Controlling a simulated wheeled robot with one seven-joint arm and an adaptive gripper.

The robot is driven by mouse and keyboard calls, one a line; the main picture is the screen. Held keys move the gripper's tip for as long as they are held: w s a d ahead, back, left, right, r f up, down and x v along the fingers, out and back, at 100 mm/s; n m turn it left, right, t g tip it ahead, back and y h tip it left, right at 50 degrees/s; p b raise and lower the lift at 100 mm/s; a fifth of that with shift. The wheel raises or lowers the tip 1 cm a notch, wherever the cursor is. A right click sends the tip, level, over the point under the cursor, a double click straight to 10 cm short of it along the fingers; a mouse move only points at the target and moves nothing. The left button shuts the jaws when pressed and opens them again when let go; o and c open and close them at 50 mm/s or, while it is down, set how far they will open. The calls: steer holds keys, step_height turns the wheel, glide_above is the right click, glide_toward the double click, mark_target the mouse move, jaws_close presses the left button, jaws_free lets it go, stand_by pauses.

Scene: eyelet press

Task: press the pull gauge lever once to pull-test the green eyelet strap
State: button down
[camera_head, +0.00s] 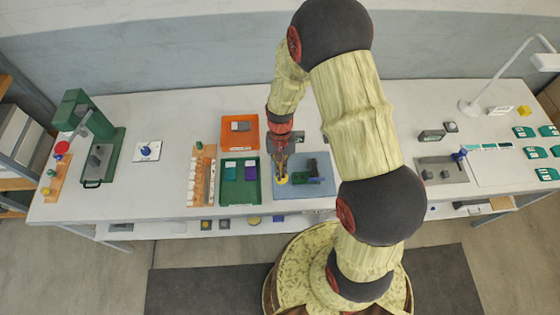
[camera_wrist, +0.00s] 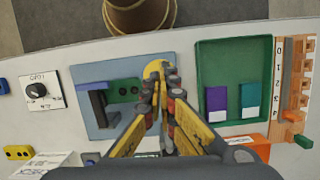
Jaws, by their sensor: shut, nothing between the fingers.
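A blue-grey plate (camera_head: 321,187) stands at the middle of the bench, with a green piece (camera_head: 301,179) that appears to be the eyelet strap. In the wrist view the green piece (camera_wrist: 122,92) has dark round spots and lies by a dark blue upright block (camera_wrist: 98,107). A yellow rounded pad (camera_wrist: 157,67), apparently the gauge lever's end, shows beside it. My gripper (camera_wrist: 166,82) is shut and empty, its tips right at the pad and partly covering it. I cannot tell whether they touch it. In the head view my gripper (camera_head: 281,176) is over the plate's left side.
A green tray (camera_head: 240,202) with purple and teal pieces lies left of the plate, with an orange tray (camera_head: 240,142) behind it. A numbered wooden rack (camera_head: 202,175) stands further left, then a green press (camera_head: 100,130). A black knob dial (camera_wrist: 36,91) sits on the plate's other side.

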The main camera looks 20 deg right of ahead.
steer(key=shift+w+r, duration=0.15)
steer(key=shift+r, duration=0.5)
steer(key=p+v, duration=0.4)
steer(key=v, duration=0.1)
steer(key=shift+w+d+r, duration=0.1)
steer(key=shift+w+r, duration=0.05)
steer(key=shift+r, duration=0.2)
stand_by(0.5)
steer(key=s+r+n+t+h+b, duration=0.1)
steer(key=s+r+n+t+b, duration=0.3)
steer(key=b, duration=2)
steer(key=s+r+t, duration=0.4)
steer(key=s+r, duration=0.4)
steer(key=s, duration=0.2)
steer(key=shift+s+n, duration=0.15)
steer(key=shift+n, duration=0.15)
